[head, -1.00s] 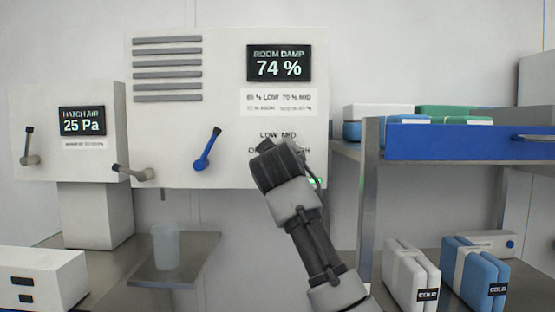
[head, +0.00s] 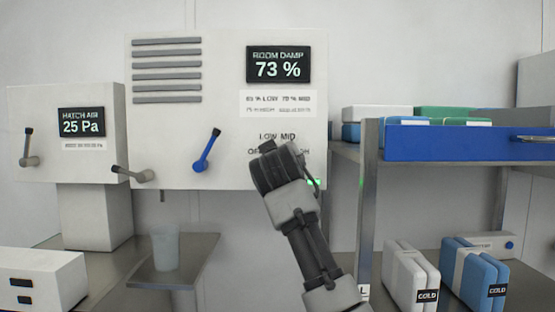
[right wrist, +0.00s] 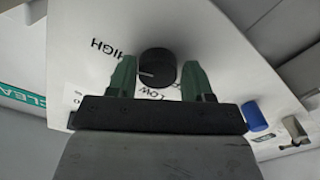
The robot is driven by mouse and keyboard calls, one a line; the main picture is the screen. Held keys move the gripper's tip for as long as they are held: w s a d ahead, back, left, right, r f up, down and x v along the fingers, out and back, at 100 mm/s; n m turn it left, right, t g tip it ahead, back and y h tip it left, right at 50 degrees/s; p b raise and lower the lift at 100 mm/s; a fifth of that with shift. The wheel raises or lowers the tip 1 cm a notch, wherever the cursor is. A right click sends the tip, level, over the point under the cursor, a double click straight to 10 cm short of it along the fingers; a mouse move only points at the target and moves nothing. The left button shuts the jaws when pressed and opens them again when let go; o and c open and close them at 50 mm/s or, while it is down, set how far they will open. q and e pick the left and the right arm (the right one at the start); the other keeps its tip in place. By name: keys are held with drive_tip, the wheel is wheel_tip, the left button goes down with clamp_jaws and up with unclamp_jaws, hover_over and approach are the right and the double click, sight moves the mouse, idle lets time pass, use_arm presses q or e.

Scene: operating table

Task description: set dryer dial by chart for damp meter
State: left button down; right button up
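The dryer (head: 225,110) is a white wall box with a display (head: 279,65) reading ROOM DAMP 73 %. Its chart (head: 278,103) is a small white label below the display, too blurred to read surely. LOW and MID show above my right gripper (head: 277,165), which covers the dial in the head view. In the right wrist view the dial (right wrist: 157,67) is a round black knob with a white mark toward the left. The green fingers of my right gripper (right wrist: 158,78) stand either side of it, with a slim gap at the right. My left gripper is out of view.
A blue lever (head: 207,150) and a grey lever (head: 133,175) are left of the dial. A HATCH AIR box (head: 95,100) reads 25 Pa. A clear cup (head: 166,248) stands on a shelf below. A rack with a blue-fronted drawer (head: 450,142) is at the right.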

drive_tip(key=shift+o, duration=1.3)
drive_tip(key=shift+r, duration=0.1)
drive_tip(key=shift+s, duration=0.15)
drive_tip(key=s+b, duration=0.6)
drive_tip(key=s, duration=0.4)
drive_tip(key=shift+s, duration=0.3)
